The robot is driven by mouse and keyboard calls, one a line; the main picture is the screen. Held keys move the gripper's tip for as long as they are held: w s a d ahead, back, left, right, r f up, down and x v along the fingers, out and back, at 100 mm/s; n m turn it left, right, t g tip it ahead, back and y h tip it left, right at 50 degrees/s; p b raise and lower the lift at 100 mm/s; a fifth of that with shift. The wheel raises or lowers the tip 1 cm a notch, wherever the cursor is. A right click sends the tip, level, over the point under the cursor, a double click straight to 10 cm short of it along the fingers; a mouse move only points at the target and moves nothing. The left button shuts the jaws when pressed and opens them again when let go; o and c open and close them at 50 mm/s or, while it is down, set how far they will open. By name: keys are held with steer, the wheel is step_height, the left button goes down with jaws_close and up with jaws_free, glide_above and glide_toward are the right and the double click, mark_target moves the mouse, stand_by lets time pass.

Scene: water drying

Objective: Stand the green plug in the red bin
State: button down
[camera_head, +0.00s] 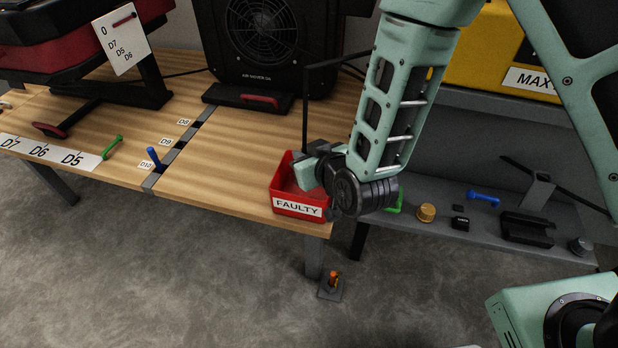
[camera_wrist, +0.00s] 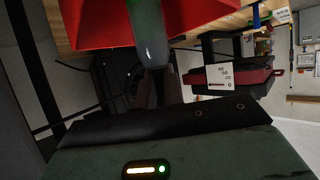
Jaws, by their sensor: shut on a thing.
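The red bin (camera_head: 281,186), labelled FAULTY, stands on the front right corner of the wooden table (camera_head: 235,165). My gripper (camera_head: 308,172) is at the bin's opening, over its right side, and hides part of the inside. In the wrist view, a dark green, rounded piece, seemingly the green plug (camera_wrist: 149,30), shows in front of the red bin's wall (camera_wrist: 95,25). My gripper is shut on it. The head view does not show the held plug clearly. I cannot tell whether it touches the bin floor.
Another green plug (camera_head: 112,147) lies near the D5 label, and a blue plug (camera_head: 153,158) leans by D10. A black fan unit (camera_head: 265,45) stands behind. The grey shelf (camera_head: 450,245) at right holds several small parts. Bare wood lies left of the bin.

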steer(key=shift+f+b, duration=0.7)
steer(key=shift+f, duration=1.75)
steer(key=shift+f, duration=0.1)
steer(key=shift+f, duration=0.15)
steer(key=c, duration=1.5)
jaws_free()
